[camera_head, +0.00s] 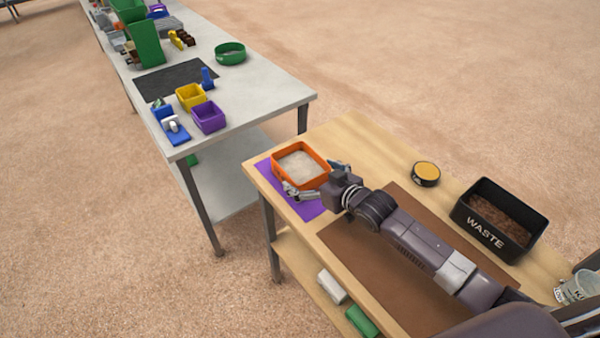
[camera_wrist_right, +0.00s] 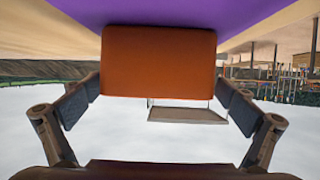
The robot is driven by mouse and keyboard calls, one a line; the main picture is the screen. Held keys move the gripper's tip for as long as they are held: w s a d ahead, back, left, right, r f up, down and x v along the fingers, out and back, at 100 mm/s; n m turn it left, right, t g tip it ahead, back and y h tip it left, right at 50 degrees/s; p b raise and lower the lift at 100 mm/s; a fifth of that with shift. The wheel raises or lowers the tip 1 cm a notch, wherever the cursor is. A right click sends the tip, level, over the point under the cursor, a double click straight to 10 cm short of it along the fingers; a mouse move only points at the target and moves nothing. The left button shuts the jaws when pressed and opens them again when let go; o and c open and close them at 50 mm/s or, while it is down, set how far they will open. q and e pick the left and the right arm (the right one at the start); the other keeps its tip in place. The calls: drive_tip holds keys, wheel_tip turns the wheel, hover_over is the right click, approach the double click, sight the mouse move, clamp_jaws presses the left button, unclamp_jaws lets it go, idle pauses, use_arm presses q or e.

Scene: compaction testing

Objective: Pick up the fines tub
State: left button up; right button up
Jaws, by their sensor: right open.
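The fines tub appears to be the orange tub (camera_head: 284,173), which holds pale, sand-like material. It sits upright on a purple mat (camera_head: 310,210) at the left end of the wooden table. My right gripper (camera_head: 316,179) is open at the tub's near side, with one finger toward each side. In the right wrist view the tub's orange wall (camera_wrist_right: 158,62) shows ahead, between and beyond the fingertips (camera_wrist_right: 160,88). The left fingertip looks very close to the wall's edge; I cannot tell whether it touches. My left gripper is out of view.
A brown mat (camera_head: 350,240) lies under my right arm. A round yellow-topped container (camera_head: 425,174) and a black WASTE bin (camera_head: 483,230) stand to the right. A grey table (camera_head: 260,93) behind carries purple (camera_head: 208,117) and yellow (camera_head: 189,98) tubs. The table behind the orange tub is clear.

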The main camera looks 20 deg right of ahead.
sight(300, 176)
drive_tip(key=p+x, duration=0.1)
drive_tip(key=x, duration=0.2)
drive_tip(key=shift+w, duration=0.4)
drive_tip(key=shift+w+a+f, duration=0.15)
drive_tip(key=shift+w+f, duration=0.15)
drive_tip(key=shift+w, duration=0.3)
drive_tip(key=shift+s+r, duration=0.1)
drive_tip(key=shift+s, duration=0.1)
drive_tip(key=c, duration=1.9)
drive_tip(key=shift+w+r, duration=0.1)
drive_tip(key=shift+r, duration=0.15)
drive_tip(key=shift+f, duration=0.15)
